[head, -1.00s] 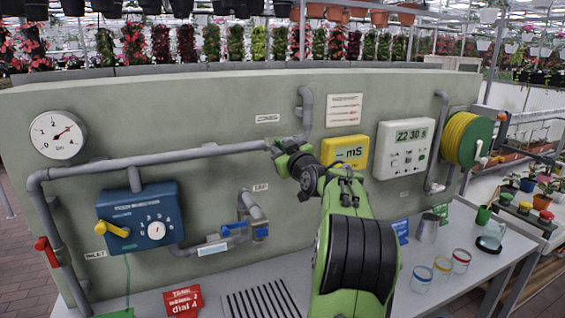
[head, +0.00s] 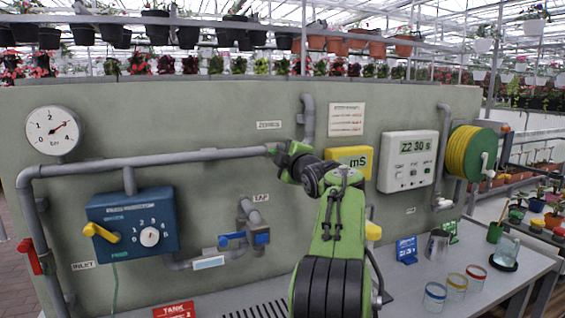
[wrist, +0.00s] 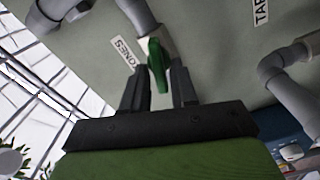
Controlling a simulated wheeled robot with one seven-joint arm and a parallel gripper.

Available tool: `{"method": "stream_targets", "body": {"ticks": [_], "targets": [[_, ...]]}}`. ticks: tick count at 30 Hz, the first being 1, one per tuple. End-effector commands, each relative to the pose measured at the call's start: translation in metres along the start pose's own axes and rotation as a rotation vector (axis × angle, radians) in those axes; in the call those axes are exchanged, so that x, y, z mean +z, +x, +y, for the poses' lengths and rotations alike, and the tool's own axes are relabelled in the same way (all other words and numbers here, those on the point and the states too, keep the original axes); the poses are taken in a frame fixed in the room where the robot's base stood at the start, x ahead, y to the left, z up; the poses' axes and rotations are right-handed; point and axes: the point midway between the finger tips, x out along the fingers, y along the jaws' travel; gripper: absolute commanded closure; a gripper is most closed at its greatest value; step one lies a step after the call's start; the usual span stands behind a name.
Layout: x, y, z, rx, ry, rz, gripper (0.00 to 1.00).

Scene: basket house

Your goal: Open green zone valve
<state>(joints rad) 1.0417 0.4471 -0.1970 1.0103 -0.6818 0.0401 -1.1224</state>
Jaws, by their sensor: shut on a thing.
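The green zone valve handle (wrist: 157,66) shows in the wrist view, on the grey pipe fitting (wrist: 152,38) beside the ZONES label. My gripper (wrist: 158,88) is shut on the green handle, with one dark finger on each side of it. In the head view my gripper (head: 277,151) is at the wall, at the right end of the long horizontal grey pipe (head: 180,158), below the ZONES label (head: 268,125). There my own arm hides the valve and most of the handle. I cannot tell how far the handle is turned.
A pressure gauge (head: 52,131), a red inlet handle (head: 30,257) and a blue box (head: 130,225) with a yellow lever are at left. A blue tap handle (head: 232,238) is below. A yellow mS meter (head: 349,160) is close right of my gripper. Cups stand on the bench (head: 400,300).

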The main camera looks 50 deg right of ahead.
Motion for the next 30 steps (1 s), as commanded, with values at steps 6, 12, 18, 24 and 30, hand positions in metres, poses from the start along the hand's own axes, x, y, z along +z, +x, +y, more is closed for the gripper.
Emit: {"method": "stream_targets", "body": {"ticks": [6, 12, 18, 24, 30], "targets": [[0.0012, 0.0006, -0.0037, -0.003, -0.157, -0.001, 1.0], [0.0014, 0.0006, -0.0038, -0.003, -0.255, -0.001, 1.0], [0.0016, 0.0005, -0.0035, -0.004, -0.306, -0.002, 1.0], [0.0013, 0.0005, -0.0032, -0.003, -0.322, -0.001, 1.0], [0.0012, 0.0004, -0.0029, -0.003, -0.322, -0.001, 1.0]]}}
